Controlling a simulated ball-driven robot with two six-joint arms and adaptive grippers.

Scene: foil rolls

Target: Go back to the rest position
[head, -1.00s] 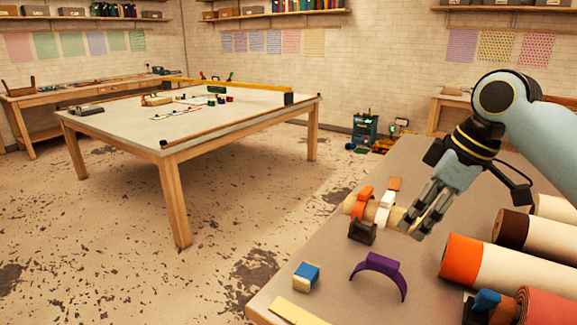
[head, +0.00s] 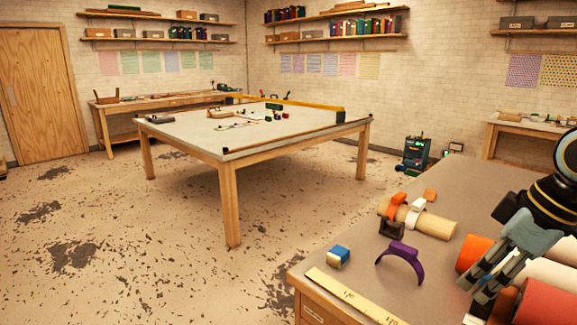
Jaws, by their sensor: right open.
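My right gripper (head: 497,268) is open at the right edge of the head view, above the foil rolls on the near table. It holds nothing that I can see. An orange roll (head: 474,252) and a red-orange roll (head: 545,305) lie beside and below it, partly hidden by it. A tan roll (head: 438,226) lies farther back with an orange clip (head: 396,205) and a white clip (head: 413,214) around it. A purple band (head: 402,262) stands arched on the table nearer the front. My left gripper is not in view.
The near table (head: 455,195) also holds a blue and white block (head: 338,256), an orange block (head: 430,194) and a yellow ruler (head: 350,296) along its edge. A large worktable (head: 190,131) stands across open floor. A wooden door (head: 38,95) is at the far left.

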